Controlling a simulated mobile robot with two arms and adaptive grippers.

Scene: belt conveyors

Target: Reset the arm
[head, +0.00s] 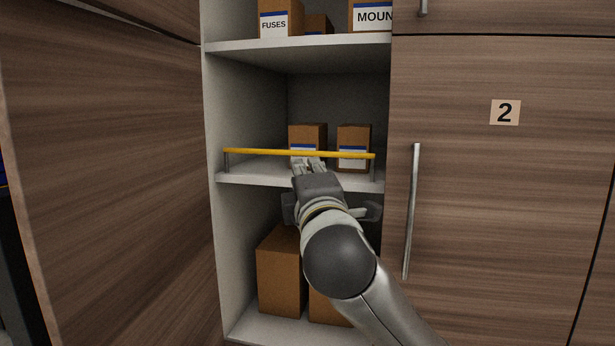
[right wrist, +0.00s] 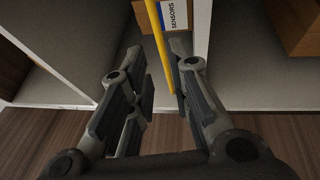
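My right arm reaches from the lower right to the middle shelf (head: 236,177) of an open cabinet. My right gripper (head: 308,165) is at the shelf's front edge, by the yellow rail (head: 255,153). My left gripper is not in view.
Two small boxes stand behind the rail, one on the left (head: 308,132) and one on the right (head: 354,134). Larger boxes (head: 280,275) fill the lower shelf. A closed door marked 2 (head: 500,200) is on the right; a wooden panel (head: 110,180) stands on the left.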

